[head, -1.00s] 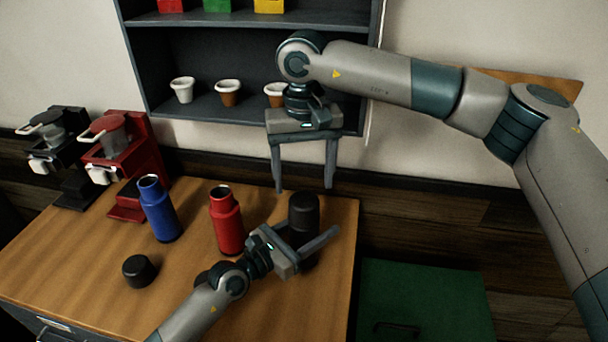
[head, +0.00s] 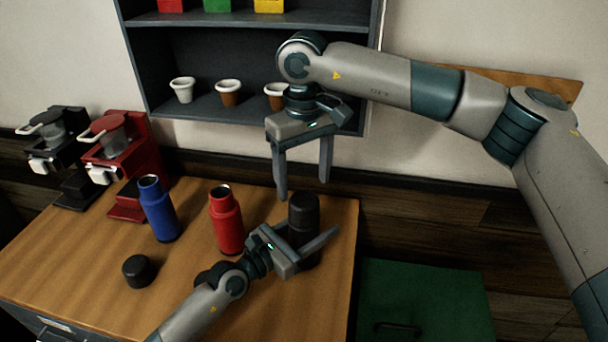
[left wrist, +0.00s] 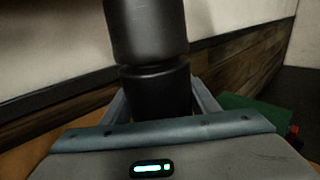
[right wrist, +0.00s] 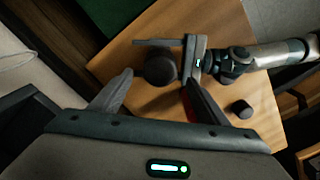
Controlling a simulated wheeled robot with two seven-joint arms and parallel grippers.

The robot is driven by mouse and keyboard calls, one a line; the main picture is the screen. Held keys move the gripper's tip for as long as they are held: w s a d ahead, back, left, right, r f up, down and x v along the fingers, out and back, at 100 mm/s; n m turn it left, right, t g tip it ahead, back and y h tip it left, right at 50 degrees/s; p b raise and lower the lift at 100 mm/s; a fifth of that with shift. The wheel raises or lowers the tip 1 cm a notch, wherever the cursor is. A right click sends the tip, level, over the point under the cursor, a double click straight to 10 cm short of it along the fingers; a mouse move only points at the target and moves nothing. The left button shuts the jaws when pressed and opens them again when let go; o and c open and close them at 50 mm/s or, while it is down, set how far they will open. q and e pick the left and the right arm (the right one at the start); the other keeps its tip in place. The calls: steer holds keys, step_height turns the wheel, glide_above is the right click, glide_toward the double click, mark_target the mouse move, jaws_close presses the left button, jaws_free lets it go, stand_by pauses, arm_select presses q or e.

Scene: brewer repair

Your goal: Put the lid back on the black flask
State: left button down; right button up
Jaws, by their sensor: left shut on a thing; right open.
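The black flask (head: 303,228) stands upright near the right edge of the wooden counter. A black lid (head: 303,201) sits on its top; in the left wrist view the wider lid (left wrist: 147,28) rests above the flask body (left wrist: 160,95) with a thin seam between. My left gripper (head: 312,238) is shut around the flask body, below the lid. My right gripper (head: 303,188) is open and empty, pointing down above the flask. The right wrist view shows the rounded lid top (right wrist: 160,68) below and between its fingers, apart from them.
An open red flask (head: 226,222) and an open blue flask (head: 158,210) stand to the left. A loose black lid (head: 138,270) lies at the front; another is partly hidden by my left arm. Two brewers, one red (head: 125,165), stand at the left. A shelf (head: 200,112) holds cups behind.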

mark_target(304, 199)
steer(key=shift+f, duration=3.8)
steer(key=shift+c, duration=0.6)
